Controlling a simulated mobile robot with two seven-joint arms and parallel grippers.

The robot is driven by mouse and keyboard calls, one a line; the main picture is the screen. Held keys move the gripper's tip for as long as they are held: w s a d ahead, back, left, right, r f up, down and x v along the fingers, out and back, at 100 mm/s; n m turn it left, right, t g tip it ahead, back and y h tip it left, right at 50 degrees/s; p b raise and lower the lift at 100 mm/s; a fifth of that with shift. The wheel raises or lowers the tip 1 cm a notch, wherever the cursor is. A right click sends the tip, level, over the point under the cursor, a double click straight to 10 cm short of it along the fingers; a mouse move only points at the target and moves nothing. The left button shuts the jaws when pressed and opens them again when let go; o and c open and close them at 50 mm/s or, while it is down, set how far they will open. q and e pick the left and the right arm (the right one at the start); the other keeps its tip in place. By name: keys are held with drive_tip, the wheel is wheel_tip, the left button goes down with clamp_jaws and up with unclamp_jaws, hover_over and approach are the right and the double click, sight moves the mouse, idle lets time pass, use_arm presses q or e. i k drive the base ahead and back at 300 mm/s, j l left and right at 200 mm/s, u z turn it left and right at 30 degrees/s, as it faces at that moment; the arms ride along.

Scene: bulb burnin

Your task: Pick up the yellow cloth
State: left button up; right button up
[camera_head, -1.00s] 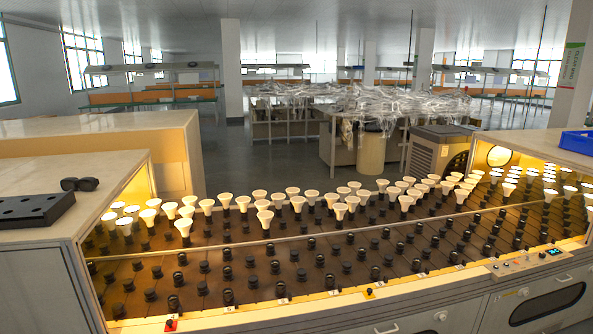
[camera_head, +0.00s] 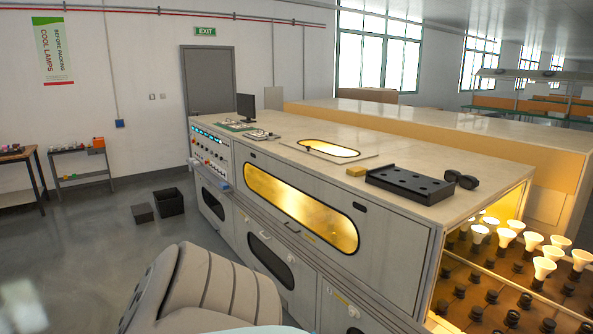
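A small yellow item (camera_head: 356,171) lies on the pale top of the long cabinet, just left of the black tray with round holes (camera_head: 411,184). It looks like a small folded pad and may be the yellow cloth; it is too small to tell its texture. Nothing is touching it from above. Neither of my grippers can be made out in the head view.
The cabinet top (camera_head: 300,150) carries dark goggles (camera_head: 462,179), a monitor (camera_head: 246,107) and a glass-lit panel (camera_head: 329,148). Lit bulbs (camera_head: 505,236) stand in the rack at right. Dark bins (camera_head: 168,202) sit on the open grey floor at left.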

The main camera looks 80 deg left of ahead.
sight(358, 170)
drive_tip(key=u, duration=2.1)
drive_tip(key=z, duration=2.2)
drive_tip(key=u, duration=2.2)
drive_tip(key=i+j+u, duration=0.15)
drive_tip(key=j, duration=0.2)
drive_tip(key=i+j+u, duration=0.2)
drive_tip(key=j, duration=0.15)
drive_tip(key=k, duration=0.1)
